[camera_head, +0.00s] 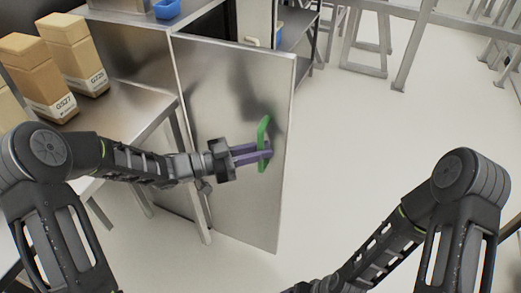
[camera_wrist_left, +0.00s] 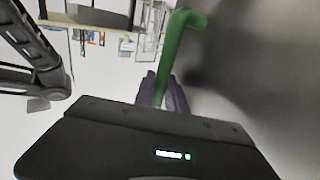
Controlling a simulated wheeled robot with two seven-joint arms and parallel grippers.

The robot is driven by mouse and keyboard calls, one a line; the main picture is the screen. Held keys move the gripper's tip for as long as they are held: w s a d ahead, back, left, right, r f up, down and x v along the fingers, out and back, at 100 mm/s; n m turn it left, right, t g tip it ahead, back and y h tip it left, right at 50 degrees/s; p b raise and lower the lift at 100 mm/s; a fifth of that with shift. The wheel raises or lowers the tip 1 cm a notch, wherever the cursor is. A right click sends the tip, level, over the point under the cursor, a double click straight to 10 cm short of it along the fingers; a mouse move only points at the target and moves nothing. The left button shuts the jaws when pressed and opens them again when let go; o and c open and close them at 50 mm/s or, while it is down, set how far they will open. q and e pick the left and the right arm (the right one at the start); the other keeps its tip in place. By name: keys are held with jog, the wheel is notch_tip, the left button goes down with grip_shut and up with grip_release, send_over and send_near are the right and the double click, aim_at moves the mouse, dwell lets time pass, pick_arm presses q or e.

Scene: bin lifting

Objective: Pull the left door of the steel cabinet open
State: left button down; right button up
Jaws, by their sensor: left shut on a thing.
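The steel cabinet's left door (camera_head: 225,85) is a tall grey metal panel that stands swung out from the cabinet in the head view. A green handle (camera_head: 264,130) is fixed near its free edge. My left gripper (camera_head: 266,150) is shut on the green handle with its purple fingers. The handle also shows in the left wrist view (camera_wrist_left: 176,45), running down between the fingers (camera_wrist_left: 163,92). My right arm comes in at the lower right of the head view, with its gripper out of the frame.
A steel table (camera_head: 120,120) with cardboard boxes (camera_head: 70,50) stands to the left of the door. A blue bin (camera_head: 167,9) sits on the cabinet top. A dark shelf rack (camera_head: 298,35) stands behind the door. The floor (camera_head: 370,140) to the right is clear.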

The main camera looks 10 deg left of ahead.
pick_arm(q)
jog(key=c, duration=1.4)
grip_release()
jog(key=shift+o, duration=0.2)
jog(key=shift+r, duration=0.1)
notch_tip(320, 180, up, 10)
jog(key=shift+f+p, duration=0.1)
jog(key=shift+p, duration=0.65)
